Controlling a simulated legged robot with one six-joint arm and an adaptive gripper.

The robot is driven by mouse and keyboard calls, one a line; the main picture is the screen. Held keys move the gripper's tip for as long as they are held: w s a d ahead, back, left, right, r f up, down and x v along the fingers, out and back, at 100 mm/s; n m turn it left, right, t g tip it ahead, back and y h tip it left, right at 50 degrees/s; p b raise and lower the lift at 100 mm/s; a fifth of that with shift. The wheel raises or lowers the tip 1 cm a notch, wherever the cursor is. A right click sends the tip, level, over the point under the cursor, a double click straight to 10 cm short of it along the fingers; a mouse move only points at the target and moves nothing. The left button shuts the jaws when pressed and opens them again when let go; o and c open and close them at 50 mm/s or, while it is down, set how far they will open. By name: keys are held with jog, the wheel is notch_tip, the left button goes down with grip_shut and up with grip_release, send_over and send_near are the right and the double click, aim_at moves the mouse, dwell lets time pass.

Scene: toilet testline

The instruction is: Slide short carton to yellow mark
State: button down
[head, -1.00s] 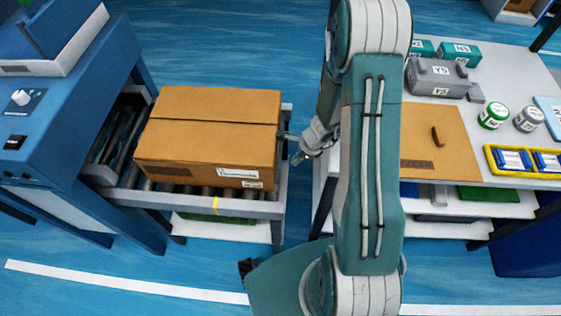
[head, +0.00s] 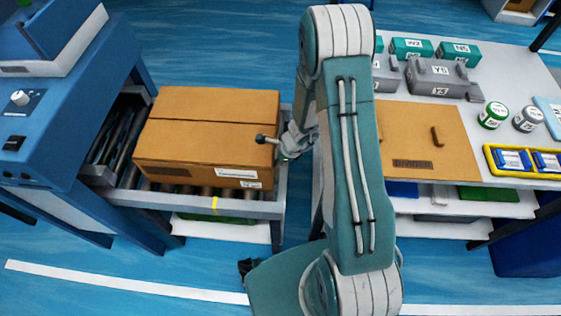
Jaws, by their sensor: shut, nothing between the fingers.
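The brown cardboard carton (head: 205,145) lies flat on the roller conveyor (head: 275,205), with its white label on the front side near the right. The yellow mark (head: 215,205) is a short stripe on the conveyor's front rail, below the carton's front face and right of its middle. My gripper (head: 266,139) is shut and empty at the carton's right end. Its dark tip overlaps the carton's right edge in the picture; I cannot tell whether it touches. The arm comes from the right.
A blue machine (head: 70,110) with a tunnel opening stands at the conveyor's left end. A work table (head: 520,80) on the right holds a brown board (head: 410,150), grey and green boxes, jars and a yellow tray (head: 525,160). A gap separates table and conveyor.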

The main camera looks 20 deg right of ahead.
jog(key=w+a, duration=0.2)
jog(key=a, duration=0.3)
jog(key=w+a, duration=0.2)
jog(key=a, duration=0.4)
jog(key=w+a, duration=0.3)
jog(key=a, duration=0.3)
jog(key=shift+d, duration=0.15)
